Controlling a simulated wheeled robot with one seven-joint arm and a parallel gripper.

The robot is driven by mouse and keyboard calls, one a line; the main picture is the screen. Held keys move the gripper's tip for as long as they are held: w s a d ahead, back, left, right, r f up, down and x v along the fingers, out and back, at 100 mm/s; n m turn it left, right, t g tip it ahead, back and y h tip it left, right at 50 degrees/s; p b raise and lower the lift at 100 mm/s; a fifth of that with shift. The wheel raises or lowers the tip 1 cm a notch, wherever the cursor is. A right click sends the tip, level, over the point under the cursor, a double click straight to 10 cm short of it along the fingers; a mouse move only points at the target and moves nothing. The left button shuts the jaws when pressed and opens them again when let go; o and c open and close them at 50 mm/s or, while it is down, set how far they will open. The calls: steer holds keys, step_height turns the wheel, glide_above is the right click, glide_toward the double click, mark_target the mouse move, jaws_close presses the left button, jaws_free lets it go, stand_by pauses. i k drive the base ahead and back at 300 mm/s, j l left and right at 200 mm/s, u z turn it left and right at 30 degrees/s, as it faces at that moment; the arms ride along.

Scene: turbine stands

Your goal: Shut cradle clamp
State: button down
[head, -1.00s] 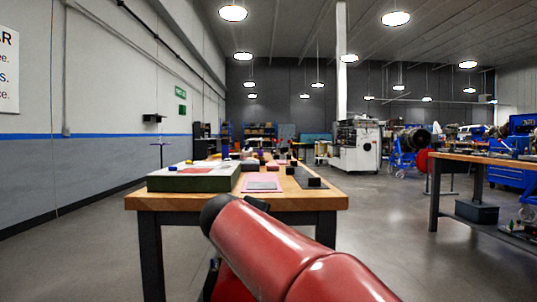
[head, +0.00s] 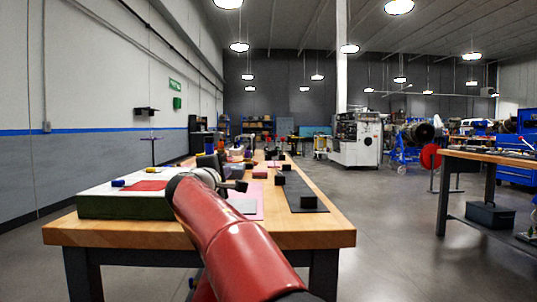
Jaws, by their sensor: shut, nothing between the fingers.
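My red arm reaches forward over the near end of the wooden workbench. My gripper (head: 238,186) shows small and dark beyond the arm's elbow, partly hidden by it. It is shut and empty, above the bench top near a pink mat. I cannot make out a cradle clamp for certain. A dark mat with black blocks (head: 303,196) lies on the bench, right of my gripper and apart from it. Far back on the right, an engine (head: 416,136) rests in a blue stand (head: 400,157); no clamp on it can be made out.
The wooden workbench (head: 325,236) carries a flat green-sided box (head: 125,207) at left, the pink mat (head: 256,205) and several small items further back. A second bench (head: 490,157) stands at right. The floor between the benches is clear.

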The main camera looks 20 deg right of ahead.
mark_target(272, 153)
steer(key=i+l, duration=0.55)
steer(key=l, duration=0.35)
steer(key=i+z, duration=0.05)
